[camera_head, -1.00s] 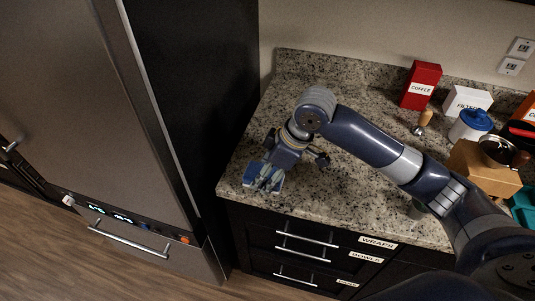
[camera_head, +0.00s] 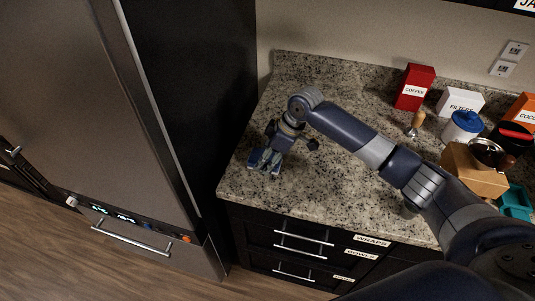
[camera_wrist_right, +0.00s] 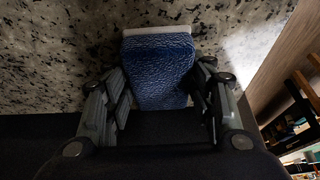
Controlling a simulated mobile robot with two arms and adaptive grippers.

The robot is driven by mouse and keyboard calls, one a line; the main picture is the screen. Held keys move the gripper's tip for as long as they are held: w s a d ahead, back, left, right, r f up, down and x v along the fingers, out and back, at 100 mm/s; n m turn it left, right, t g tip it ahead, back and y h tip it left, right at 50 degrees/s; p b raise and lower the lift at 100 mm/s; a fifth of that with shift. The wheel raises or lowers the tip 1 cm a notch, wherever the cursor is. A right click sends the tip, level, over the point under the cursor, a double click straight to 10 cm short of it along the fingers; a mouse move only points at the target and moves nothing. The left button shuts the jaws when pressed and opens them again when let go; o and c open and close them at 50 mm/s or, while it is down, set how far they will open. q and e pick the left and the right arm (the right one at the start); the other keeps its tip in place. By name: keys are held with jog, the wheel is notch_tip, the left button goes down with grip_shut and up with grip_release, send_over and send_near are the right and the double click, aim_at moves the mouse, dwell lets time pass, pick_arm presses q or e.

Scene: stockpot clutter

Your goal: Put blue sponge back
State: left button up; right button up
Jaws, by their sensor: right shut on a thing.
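The blue sponge (camera_wrist_right: 158,65) shows in the right wrist view. It is dark blue and textured, with a white strip along its far edge. My right gripper (camera_wrist_right: 161,105) has its two fingers on either side of the sponge and is shut on it. In the head view the right gripper (camera_head: 265,160) is over the left end of the granite counter, near its front edge, and mostly hides the sponge. I cannot tell whether the sponge touches the counter. My left gripper is not in view.
The granite counter (camera_head: 310,185) is bare around the gripper. A red coffee box (camera_head: 414,87), a white filters box (camera_head: 460,102), a blue-lidded jar (camera_head: 462,127), a tan grinder box (camera_head: 470,172) and a teal container (camera_head: 515,203) stand at right. A fridge (camera_head: 70,120) stands left.

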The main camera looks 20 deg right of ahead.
jog(key=shift+f, duration=0.2)
jog(key=o, duration=1)
jog(key=shift+d+r, duration=0.1)
jog(key=shift+r, duration=0.5)
jog(key=b+v, duration=0.2)
jog(key=v, duration=0.9)
jog(key=shift+s, duration=0.15)
